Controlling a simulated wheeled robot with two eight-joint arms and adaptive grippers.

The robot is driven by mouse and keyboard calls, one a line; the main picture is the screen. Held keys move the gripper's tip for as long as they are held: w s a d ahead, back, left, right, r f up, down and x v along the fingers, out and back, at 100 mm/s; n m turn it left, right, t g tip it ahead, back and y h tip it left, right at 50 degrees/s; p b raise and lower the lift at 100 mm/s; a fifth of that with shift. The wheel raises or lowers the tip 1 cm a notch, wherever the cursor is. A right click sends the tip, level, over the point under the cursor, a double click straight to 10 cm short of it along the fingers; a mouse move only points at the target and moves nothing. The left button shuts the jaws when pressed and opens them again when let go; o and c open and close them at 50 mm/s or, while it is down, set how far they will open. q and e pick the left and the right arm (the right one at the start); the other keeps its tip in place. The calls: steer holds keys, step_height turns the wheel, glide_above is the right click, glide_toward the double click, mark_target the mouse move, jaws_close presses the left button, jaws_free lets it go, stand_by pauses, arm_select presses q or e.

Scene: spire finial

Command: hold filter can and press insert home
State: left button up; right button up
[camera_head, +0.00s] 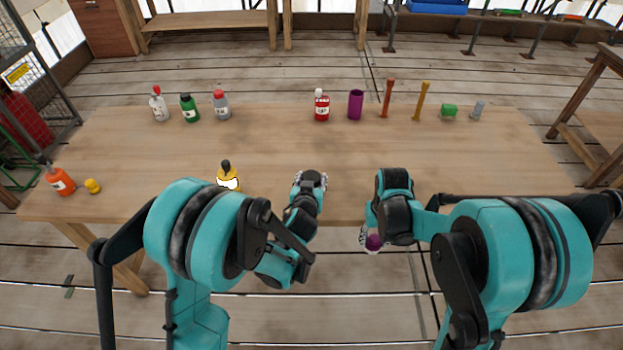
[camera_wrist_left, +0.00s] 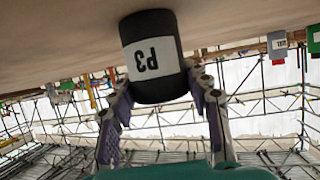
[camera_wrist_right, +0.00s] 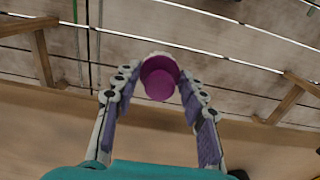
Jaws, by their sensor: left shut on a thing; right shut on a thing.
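A black can (camera_wrist_left: 150,38) with a white P3 label is between the fingers of my left gripper (camera_wrist_left: 158,85) in the left wrist view, which shuts on it. The label reads upside down there. Whether the can touches the table is unclear. In the head view my left gripper (camera_head: 310,180) is at the table's front edge and hides the can. My right gripper (camera_wrist_right: 158,74) is shut on a purple cup-like piece (camera_wrist_right: 159,78) with a pale rim. In the head view this piece (camera_head: 374,242) shows below my right gripper (camera_head: 368,236), in front of the table edge, apart from the left gripper.
The wooden table (camera_head: 270,140) has a clear middle. Bottles (camera_head: 221,104) stand at the back left and a red bottle (camera_head: 321,105) at the back centre. A purple cylinder (camera_head: 355,105) and upright rods (camera_head: 387,98) stand farther right. A yellow bottle (camera_head: 228,178) stands near my left arm.

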steer(key=shift+d, duration=0.1)
stand_by(0.3)
steer(key=w+d+r, duration=0.2)
steer(key=d+r, duration=0.4)
steer(key=d, duration=0.4)
step_height(320, 180, up, 14)
steer(key=n, duration=0.4)
glide_above(312, 177)
steer(key=shift+w+f, duration=0.1)
steer(key=shift+f, duration=2.85)
steer(key=shift+f, duration=0.2)
steer(key=o, duration=1.1)
steer(key=shift+c, duration=0.2)
steer(key=shift+o, duration=0.2)
